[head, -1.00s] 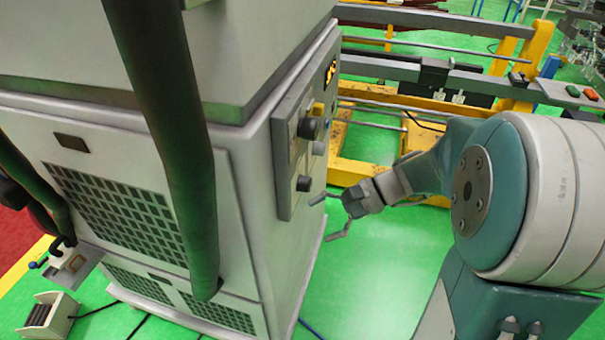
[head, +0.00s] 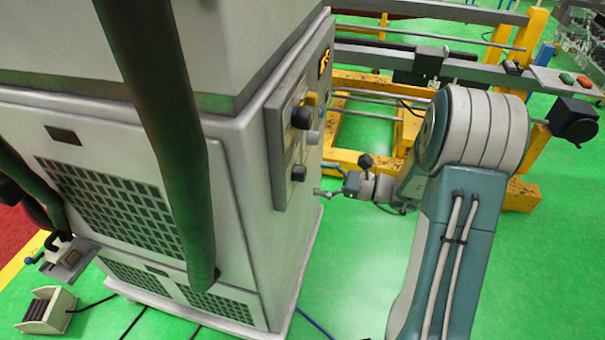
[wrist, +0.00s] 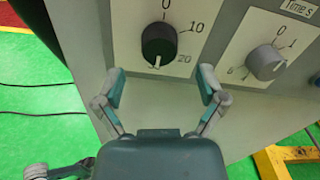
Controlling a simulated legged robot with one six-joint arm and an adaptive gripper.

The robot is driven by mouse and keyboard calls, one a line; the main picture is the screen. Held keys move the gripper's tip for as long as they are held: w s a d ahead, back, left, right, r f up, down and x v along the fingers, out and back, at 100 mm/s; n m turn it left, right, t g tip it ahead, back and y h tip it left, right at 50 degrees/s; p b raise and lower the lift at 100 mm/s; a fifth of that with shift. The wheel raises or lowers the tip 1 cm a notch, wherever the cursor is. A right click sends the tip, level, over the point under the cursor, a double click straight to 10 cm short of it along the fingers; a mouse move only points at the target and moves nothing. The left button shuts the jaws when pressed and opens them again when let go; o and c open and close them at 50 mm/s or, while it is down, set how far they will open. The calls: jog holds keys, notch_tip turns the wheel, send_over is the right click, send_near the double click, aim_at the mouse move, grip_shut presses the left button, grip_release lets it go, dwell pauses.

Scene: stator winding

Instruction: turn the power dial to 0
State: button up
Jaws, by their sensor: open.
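A black dial (wrist: 159,45) fills the upper middle of the wrist view. Its scale reads 0 at the top, 10 at upper right and 20 at lower right. Its white mark points down, away from the 0. No word for power is readable. A dark lower knob (head: 298,173) shows on the cabinet's side panel in the head view. My gripper (wrist: 162,84) is open and empty, its fingertips spread to either side just below the black dial. In the head view, my gripper (head: 328,181) is close to the panel, right of the lower knob.
A grey dial (wrist: 266,62) marked "Time s" sits right of the black dial. A larger dark knob (head: 303,117) is higher on the panel. The cabinet (head: 235,185) stands at left. Yellow frames (head: 345,170) stand behind my arm. Green floor is clear at lower right.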

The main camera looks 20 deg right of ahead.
aim_at(305, 175)
jog(key=shift+x, duration=2.35)
jog(key=shift+d, duration=0.1)
jog(key=c, duration=1.1)
